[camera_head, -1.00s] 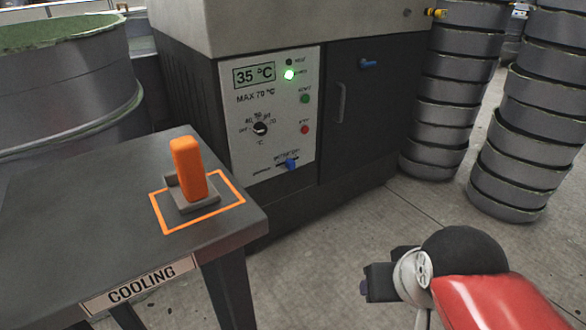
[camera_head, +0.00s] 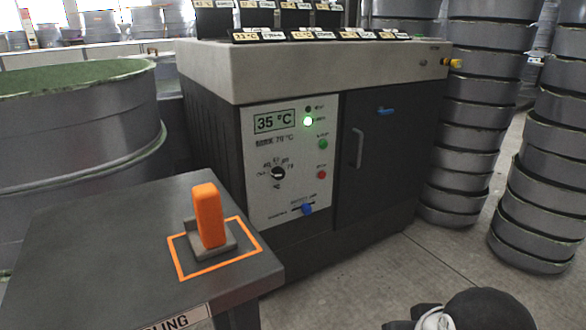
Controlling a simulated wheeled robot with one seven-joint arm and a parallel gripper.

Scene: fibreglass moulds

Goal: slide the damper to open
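A small blue slider knob (camera_head: 307,209), which looks like the damper, sits in a slot along the bottom of the oven's white control panel (camera_head: 262,222). The knob is toward the right end of the slot. The lettering around it is too small to read. A second blue part (camera_head: 385,111) is on the upper part of the dark door to the right. Part of my own arm shows at the bottom right edge, well below and to the right of the panel. My gripper's fingertips do not show.
An orange block (camera_head: 209,216) stands in a grey holder on the cooling table (camera_head: 90,235), left of and in front of the panel. Stacked grey rings (camera_head: 460,130) stand right of the dark cabinet door (camera_head: 392,165). The floor before the oven is clear.

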